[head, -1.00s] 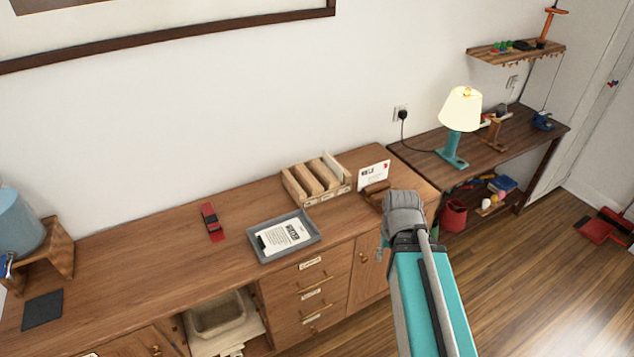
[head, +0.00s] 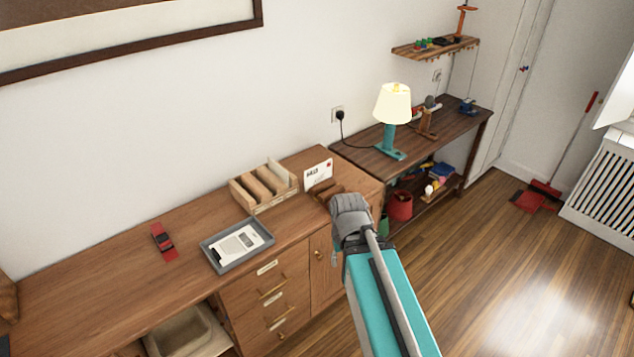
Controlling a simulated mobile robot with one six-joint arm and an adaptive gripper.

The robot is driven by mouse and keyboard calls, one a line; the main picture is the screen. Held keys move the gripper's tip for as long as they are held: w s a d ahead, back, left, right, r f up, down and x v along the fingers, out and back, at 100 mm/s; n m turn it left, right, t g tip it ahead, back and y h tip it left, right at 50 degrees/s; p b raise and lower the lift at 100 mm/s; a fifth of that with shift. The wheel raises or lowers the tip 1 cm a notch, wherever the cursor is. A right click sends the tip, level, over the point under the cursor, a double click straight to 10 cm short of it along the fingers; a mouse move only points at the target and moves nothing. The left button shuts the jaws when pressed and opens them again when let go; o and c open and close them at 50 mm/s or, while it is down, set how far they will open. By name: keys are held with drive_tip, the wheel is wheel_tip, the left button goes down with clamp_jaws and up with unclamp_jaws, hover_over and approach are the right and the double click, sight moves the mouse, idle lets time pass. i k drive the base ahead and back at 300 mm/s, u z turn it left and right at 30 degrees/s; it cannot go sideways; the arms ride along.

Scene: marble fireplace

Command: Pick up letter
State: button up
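A white letter (head: 318,174) with dark lettering and a small red mark stands upright near the back of the wooden cabinet top, by the wall. A brown wooden piece (head: 325,189) lies just in front of it. My gripper (head: 347,203) is at the cabinet's right end, in front of and a little right of the letter in the picture. My grey wrist and teal arm hide the fingers, so their opening does not show.
A wooden slotted rack (head: 240,201) stands left of the letter. A grey tray (head: 211,251) with a paper and a red object (head: 163,241) lie further left. A lit teal lamp (head: 392,104) stands on the desk (head: 462,130) at right.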

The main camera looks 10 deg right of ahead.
sight(318, 173)
drive_tip(key=k, duration=0.5)
drive_tip(key=u, duration=0.35)
drive_tip(key=i, duration=1.35)
drive_tip(key=z, duration=0.55)
